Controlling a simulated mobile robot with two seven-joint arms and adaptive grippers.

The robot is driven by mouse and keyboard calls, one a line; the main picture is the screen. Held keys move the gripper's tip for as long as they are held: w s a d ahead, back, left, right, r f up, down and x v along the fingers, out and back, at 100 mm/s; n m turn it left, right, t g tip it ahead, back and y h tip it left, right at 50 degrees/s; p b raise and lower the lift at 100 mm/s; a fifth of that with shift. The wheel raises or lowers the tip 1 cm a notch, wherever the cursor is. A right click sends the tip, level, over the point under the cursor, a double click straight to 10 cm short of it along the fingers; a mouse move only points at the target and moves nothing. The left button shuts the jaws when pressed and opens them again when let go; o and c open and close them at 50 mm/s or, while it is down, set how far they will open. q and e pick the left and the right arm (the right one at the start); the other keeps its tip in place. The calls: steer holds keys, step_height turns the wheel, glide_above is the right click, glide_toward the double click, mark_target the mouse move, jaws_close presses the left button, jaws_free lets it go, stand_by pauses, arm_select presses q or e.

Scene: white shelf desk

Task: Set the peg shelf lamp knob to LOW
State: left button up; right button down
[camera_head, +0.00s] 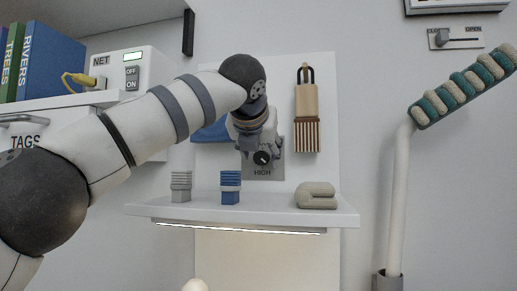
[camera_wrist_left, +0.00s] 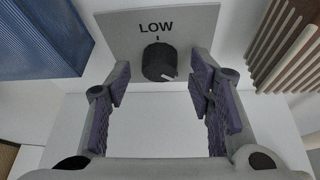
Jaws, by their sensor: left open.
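The lamp knob (camera_head: 262,158) is a round black dial on a grey plate (camera_head: 250,173) on the white peg board. HIGH is printed below it. In the left wrist view the knob (camera_wrist_left: 157,62) has LOW and a tick above it, and its white mark points to the lower right, away from LOW. My left gripper (camera_head: 261,151) is in front of the plate. In the left wrist view its fingers (camera_wrist_left: 162,85) are spread, one to each side of the knob and apart from it. My right gripper is not in view.
Below the plate, a white shelf (camera_head: 270,215) holds a grey ribbed block (camera_head: 181,186), a blue ribbed block (camera_head: 230,187) and a beige rounded piece (camera_head: 316,195). A lit strip (camera_head: 240,227) runs under it. A brush (camera_head: 307,120) hangs right of the knob; a blue item (camera_head: 210,131) is left.

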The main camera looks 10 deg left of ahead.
arm_select(q)
steer(key=v, duration=1.1)
steer(key=shift+s+r, duration=0.25)
steer(key=shift+s, duration=0.1)
